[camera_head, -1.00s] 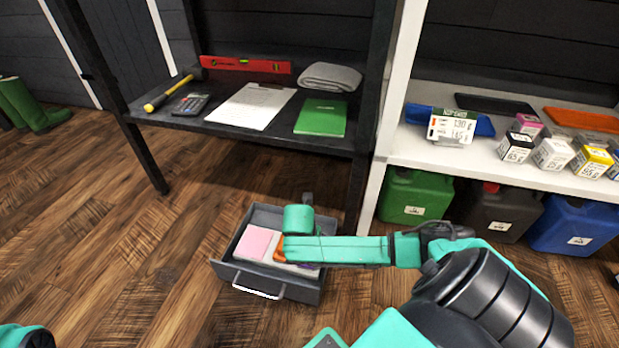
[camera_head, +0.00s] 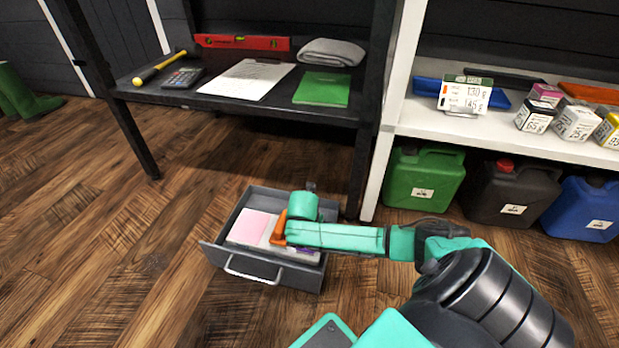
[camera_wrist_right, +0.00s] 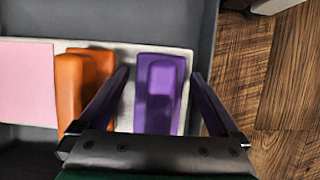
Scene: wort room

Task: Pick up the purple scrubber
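The purple scrubber (camera_wrist_right: 160,90) lies flat on a pale tray (camera_wrist_right: 121,122) inside the open grey drawer (camera_head: 218,243). In the wrist view it stands upright in the picture between the two fingers of my right gripper (camera_wrist_right: 160,78). These fingers are open, one on each side, with a visible gap to the scrubber. In the head view my right wrist hides most of the scrubber; only a bit of purple (camera_head: 304,250) shows below the arm. My left gripper is not in view.
An orange scrubber (camera_wrist_right: 80,85) lies just left of my left-hand finger, and a pink pad (camera_wrist_right: 25,82) lies farther left. The drawer wall (camera_wrist_right: 205,30) is close to the right finger. A dark shelf (camera_head: 215,104) stands behind the drawer; jerrycans (camera_head: 423,180) stand to the right.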

